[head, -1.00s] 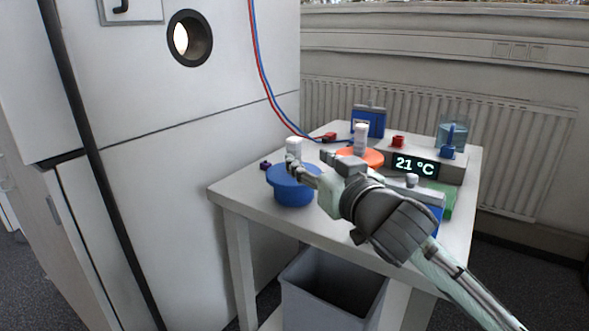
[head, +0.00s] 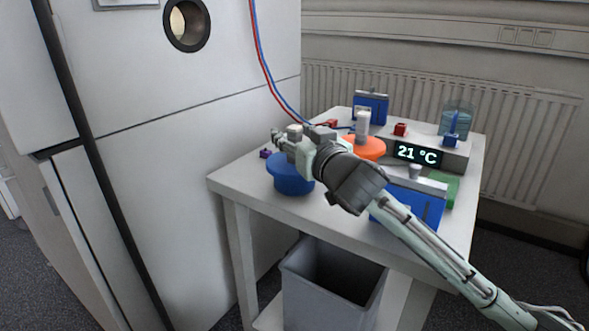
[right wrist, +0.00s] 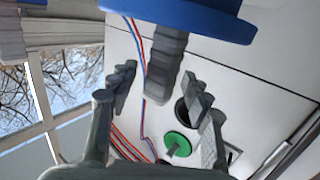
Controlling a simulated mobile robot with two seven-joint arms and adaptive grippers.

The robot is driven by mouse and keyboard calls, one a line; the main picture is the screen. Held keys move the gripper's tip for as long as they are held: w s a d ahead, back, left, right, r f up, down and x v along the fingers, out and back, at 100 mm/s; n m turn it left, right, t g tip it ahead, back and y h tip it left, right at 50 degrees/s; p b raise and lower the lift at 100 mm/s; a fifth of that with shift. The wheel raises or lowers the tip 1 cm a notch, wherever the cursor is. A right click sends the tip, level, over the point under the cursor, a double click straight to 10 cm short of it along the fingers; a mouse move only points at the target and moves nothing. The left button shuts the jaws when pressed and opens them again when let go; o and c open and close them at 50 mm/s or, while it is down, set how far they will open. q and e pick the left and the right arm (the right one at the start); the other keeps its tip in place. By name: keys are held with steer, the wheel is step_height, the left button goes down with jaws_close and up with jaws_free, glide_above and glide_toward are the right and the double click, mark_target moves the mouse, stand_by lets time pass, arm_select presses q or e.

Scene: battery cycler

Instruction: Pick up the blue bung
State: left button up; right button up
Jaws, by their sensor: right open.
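My right gripper (head: 283,139) is open at the handle, above the blue disc. In the right wrist view the blue disc (right wrist: 190,15) fills the top, and its ribbed grey handle (right wrist: 165,68) points down between the open fingers of my right gripper (right wrist: 157,75). Gaps show on both sides of the handle. The fingers partly hide the handle in the head view. My left gripper is not in view.
An orange bung (head: 369,148) with a white handle stands close behind my right gripper. Blue boxes (head: 422,205), a green piece (head: 445,190) and a 21 °C display (head: 418,153) are to the right. A grey bin (head: 331,284) is below. A cabinet (head: 235,130) with a round port borders the left.

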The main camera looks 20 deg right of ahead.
steer(key=shift+c, duration=0.6)
jaws_close()
steer(key=shift+r, duration=0.1)
